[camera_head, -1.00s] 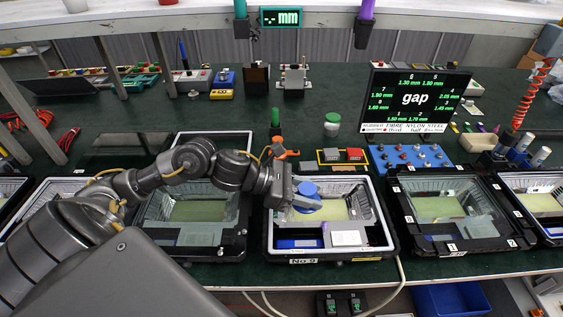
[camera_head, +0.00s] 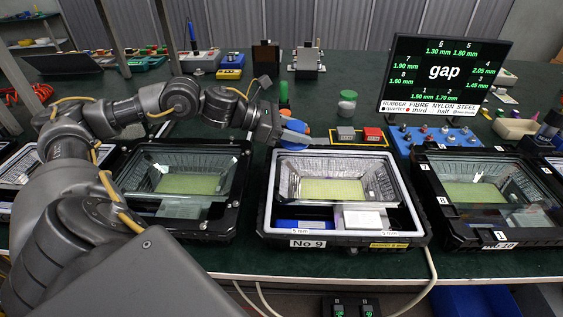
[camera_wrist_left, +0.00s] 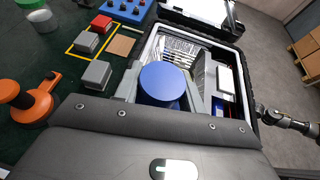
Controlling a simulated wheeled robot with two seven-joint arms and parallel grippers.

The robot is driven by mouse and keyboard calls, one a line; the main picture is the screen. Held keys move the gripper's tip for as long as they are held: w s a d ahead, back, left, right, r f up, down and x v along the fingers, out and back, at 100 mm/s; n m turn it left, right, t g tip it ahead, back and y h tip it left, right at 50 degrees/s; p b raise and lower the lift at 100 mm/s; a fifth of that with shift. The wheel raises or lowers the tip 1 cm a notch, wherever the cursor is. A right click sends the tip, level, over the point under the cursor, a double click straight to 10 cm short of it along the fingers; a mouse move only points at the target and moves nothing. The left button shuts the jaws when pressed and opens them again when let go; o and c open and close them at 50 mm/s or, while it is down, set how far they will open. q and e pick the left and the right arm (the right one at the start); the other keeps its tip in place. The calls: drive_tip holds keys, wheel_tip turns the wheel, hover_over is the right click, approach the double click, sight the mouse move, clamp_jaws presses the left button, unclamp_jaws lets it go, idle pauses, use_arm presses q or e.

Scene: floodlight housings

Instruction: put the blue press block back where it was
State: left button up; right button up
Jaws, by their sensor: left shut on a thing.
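The blue press block (camera_head: 295,128) is in my left gripper (camera_head: 282,138). In the left wrist view its round blue top (camera_wrist_left: 163,83) shows between the two grey fingers, which are shut on it. In the head view the block is at the back left corner of the floodlight housing No 9 (camera_head: 264,215), partly covered by the gripper. Whether it touches anything below cannot be told. To its right is a yellow outline with a grey block (camera_head: 346,134) and a red block (camera_head: 372,135). My right gripper is not clearly seen.
Other housings stand left (camera_head: 243,200) and right (camera_head: 425,205). A gap display (camera_head: 444,75) stands behind, near a blue tray of knobs (camera_head: 440,138). An orange-handled tool (camera_wrist_left: 30,100) lies nearby on the green bench.

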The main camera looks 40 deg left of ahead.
use_arm(q)
drive_tip(key=shift+w+a+f, duration=0.15)
drive_tip(key=shift+a+f, duration=0.05)
drive_tip(key=shift+a, duration=0.55)
drive_tip(key=shift+s+a+r, duration=0.15)
drive_tip(key=shift+s+a, duration=0.1)
drive_tip(key=shift+s, duration=0.05)
drive_tip(key=shift+w, duration=0.2)
drive_tip(key=w+a+f, duration=0.4)
drive_tip(key=w+a+f+p, duration=0.1)
drive_tip(key=w+a+f, duration=0.3)
drive_tip(key=shift+w+a, duration=0.15)
drive_tip(key=shift+w, duration=0.2)
drive_tip(key=shift+w+a+f, duration=0.35)
drive_tip(key=shift+f, duration=0.3)
drive_tip(key=f, duration=0.3)
drive_tip(key=shift+w+a+f+p, duration=0.25)
drive_tip(key=shift+p, duration=0.1)
use_arm(e)
drive_tip(key=s+f, duration=0.1)
drive_tip(key=d+f, duration=0.1)
drive_tip(key=s+f, duration=0.1)
drive_tip(key=f, duration=0.1)
drive_tip(key=shift+s+d, duration=0.2)
drive_tip(key=shift+s, duration=0.15)
use_arm(q)
drive_tip(key=shift+s, duration=0.1)
